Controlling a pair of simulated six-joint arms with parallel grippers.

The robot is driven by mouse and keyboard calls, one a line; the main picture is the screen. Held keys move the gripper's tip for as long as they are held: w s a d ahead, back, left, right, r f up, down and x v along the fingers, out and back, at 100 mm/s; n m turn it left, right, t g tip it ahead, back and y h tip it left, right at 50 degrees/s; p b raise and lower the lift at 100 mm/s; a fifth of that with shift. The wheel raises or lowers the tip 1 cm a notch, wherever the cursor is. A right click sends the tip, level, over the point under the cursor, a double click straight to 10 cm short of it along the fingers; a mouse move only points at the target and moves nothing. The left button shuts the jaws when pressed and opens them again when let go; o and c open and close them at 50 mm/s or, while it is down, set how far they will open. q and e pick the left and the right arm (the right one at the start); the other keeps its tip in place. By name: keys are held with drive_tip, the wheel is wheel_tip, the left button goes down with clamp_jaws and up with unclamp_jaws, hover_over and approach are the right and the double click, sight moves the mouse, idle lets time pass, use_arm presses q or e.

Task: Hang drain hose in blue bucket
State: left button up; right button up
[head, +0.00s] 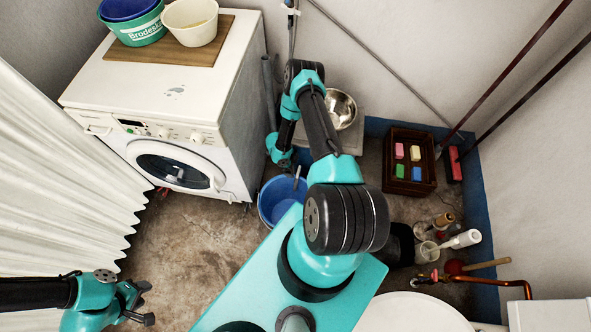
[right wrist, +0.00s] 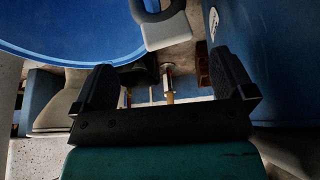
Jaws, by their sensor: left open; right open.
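The blue bucket (head: 283,203) stands on the floor right of the washing machine (head: 175,110). A grey drain hose (head: 270,80) runs down beside the machine's back corner. A short grey piece (head: 297,177), seemingly the hose end, shows over the bucket's far rim; I cannot tell how it is seated. In the right wrist view a dark curved piece with a pale end block (right wrist: 166,32) is beside a blue rim (right wrist: 70,52). My right gripper (right wrist: 165,85) is open with nothing between its fingers, close to the bucket. My left gripper (head: 143,304) is open and empty at lower left.
A dark crate (head: 386,172) with coloured blocks, a steel bowl (head: 340,108), and several bottles and brushes (head: 460,240) stand to the right. Floor in front of the machine is clear.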

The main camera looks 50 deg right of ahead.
drive_tip(key=v, duration=1.1)
drive_tip(key=shift+r, duration=0.2)
drive_tip(key=shift+w, duration=0.15)
idle(0.4)
drive_tip(key=s+a+r+n+t+y, duration=0.2)
drive_tip(key=s+a+r+n, duration=0.1)
drive_tip(key=a+r+n, duration=0.7)
drive_tip(key=s+a+r+n+t+y, duration=0.2)
drive_tip(key=a+r+n+y, duration=0.1)
drive_tip(key=a+r+n, duration=0.8)
drive_tip(key=a+n, duration=0.4)
drive_tip(key=n, duration=0.4)
drive_tip(key=shift+s+r+t+y, duration=0.2)
drive_tip(key=shift+s+t+y, duration=0.1)
drive_tip(key=shift+s+t, duration=0.1)
